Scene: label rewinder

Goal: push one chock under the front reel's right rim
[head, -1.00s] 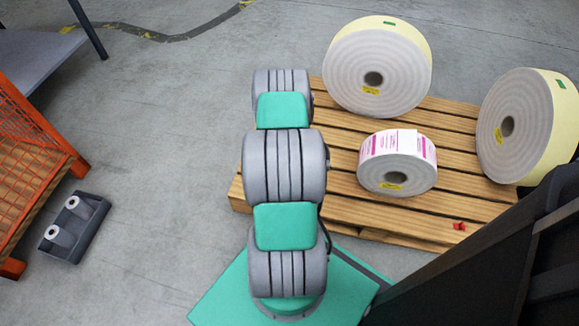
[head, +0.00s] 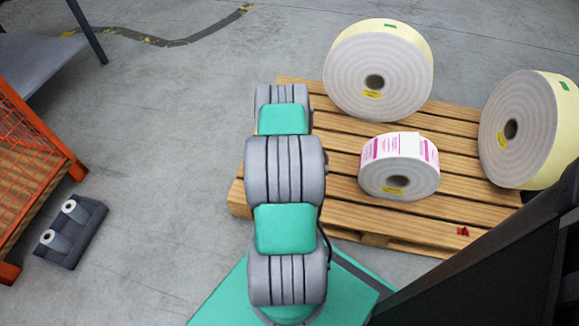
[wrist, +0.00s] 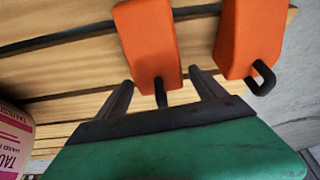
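In the wrist view, two orange chocks with black hooked handles lie on or just over the wooden slats: one chock (wrist: 148,42) straight ahead, the other chock (wrist: 247,38) to its right. My gripper (wrist: 164,90) has its two dark fingers spread, with the nearer chock's black handle showing between them. I cannot tell whether they touch it. In the head view, the front reel (head: 398,150), white with pink print, lies on the pallet (head: 345,190). A pink and white printed surface (wrist: 14,138) shows at the wrist view's left edge.
Two large cream reels stand behind, one reel (head: 376,70) at the back and one reel (head: 525,130) at the right. A small red item (head: 463,231) lies on the pallet's front edge. A grey holder (head: 70,232) and orange crate (head: 35,160) stand left. Floor between is clear.

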